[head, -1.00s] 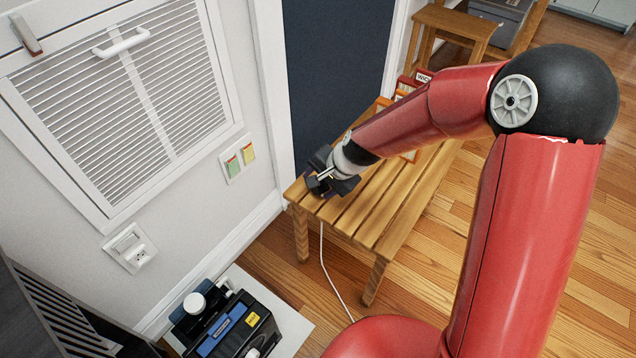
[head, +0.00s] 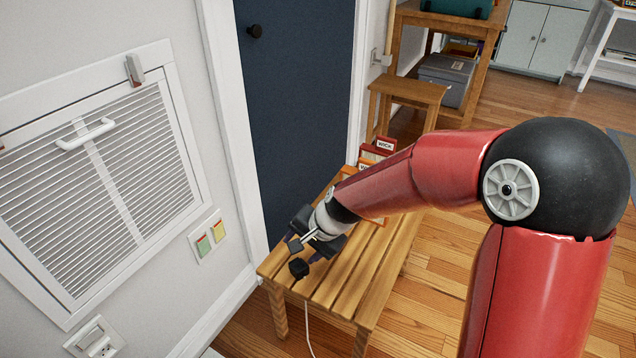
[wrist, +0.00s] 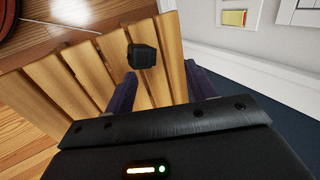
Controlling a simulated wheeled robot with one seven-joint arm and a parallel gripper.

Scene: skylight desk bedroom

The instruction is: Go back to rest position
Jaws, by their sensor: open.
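My gripper (head: 305,250) is above the near end of a slatted wooden bench (head: 345,283) in the head view. In the wrist view my gripper (wrist: 163,88) shows two dark fingers spread apart with nothing between them. A small black block-like object (head: 299,268) lies on the bench slats just beyond the fingertips. It also shows in the wrist view (wrist: 142,56), apart from both fingers. A white cord (head: 307,335) hangs below the bench. My red arm reaches in from the right and hides part of the bench.
Orange and red framed items, one marked WICK (head: 385,146), stand on the bench's far end, partly behind my arm. A dark blue door (head: 295,90) and louvred wall panel (head: 125,170) are at left. Open wooden floor (head: 440,270) lies at right.

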